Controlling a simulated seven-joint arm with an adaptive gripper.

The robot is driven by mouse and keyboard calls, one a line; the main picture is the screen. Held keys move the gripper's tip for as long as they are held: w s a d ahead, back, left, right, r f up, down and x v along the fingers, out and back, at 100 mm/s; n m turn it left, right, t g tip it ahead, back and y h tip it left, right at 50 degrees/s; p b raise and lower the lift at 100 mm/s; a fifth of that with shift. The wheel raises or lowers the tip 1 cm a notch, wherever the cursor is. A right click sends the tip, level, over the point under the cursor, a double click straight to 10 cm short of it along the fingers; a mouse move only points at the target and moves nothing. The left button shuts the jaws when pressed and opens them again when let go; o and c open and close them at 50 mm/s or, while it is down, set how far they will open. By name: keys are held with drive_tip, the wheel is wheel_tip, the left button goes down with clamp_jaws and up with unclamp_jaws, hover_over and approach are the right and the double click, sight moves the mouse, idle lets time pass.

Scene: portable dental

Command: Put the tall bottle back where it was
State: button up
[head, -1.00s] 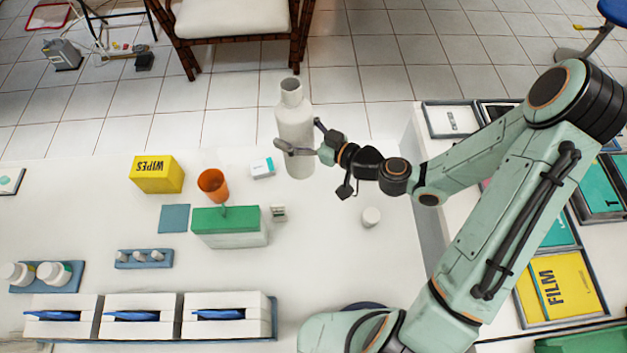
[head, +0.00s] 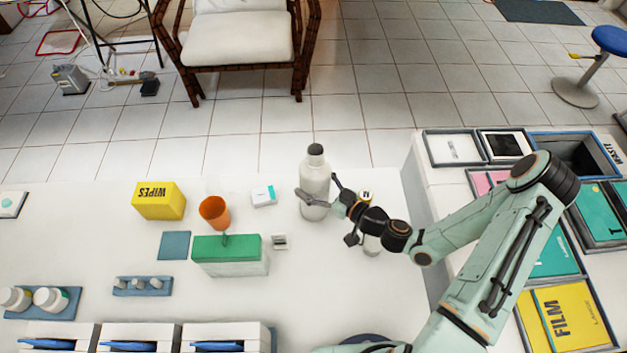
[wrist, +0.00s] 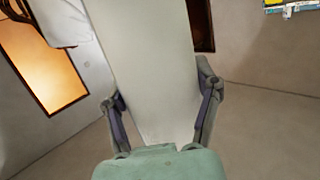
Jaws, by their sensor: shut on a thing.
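The tall white bottle (head: 316,175) stands about upright at the far edge of the white counter, its dark-topped neck up. I cannot tell whether its base touches the counter. My gripper (head: 319,192) reaches it from the right and is shut around its body. In the wrist view the bottle (wrist: 150,60) fills the middle between the two fingers of my gripper (wrist: 160,92), and its ends are out of view.
A small white box (head: 263,195), an orange cup (head: 214,211), a yellow wipes box (head: 158,201) and a green-topped box (head: 227,250) stand left of the bottle. A small white container (head: 371,246) is partly hidden under my arm. Trays with packets (head: 562,315) lie right.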

drive_tip(key=o, duration=1.2)
drive_tip(key=shift+f, duration=0.1)
drive_tip(key=shift+o, duration=0.2)
